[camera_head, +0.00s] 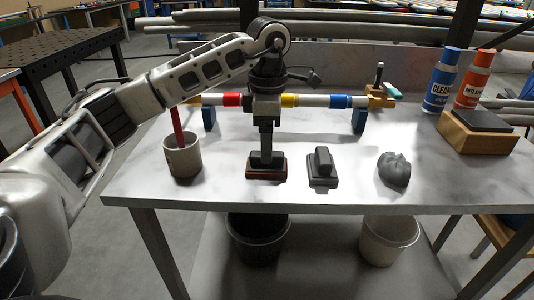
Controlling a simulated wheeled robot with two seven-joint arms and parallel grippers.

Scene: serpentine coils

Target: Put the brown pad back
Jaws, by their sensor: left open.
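The brown pad (267,175) lies flat on the grey-white table (220,195), near its front edge. Its base is reddish brown, with a dark upper part. My left gripper (266,152) comes down from above, directly over the pad. Its jaws are open, with the fingertips at or just above the pad's dark upper part. I cannot tell whether they touch it. The gripper hides part of the pad's top. My right gripper is not in view.
A dark grey pad (322,170) and a grey crumpled lump (394,170) sit to the right. Behind runs a striped pipe (312,101) on blue supports. Bottles (441,80) and a wooden block (482,136) stand at the right.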

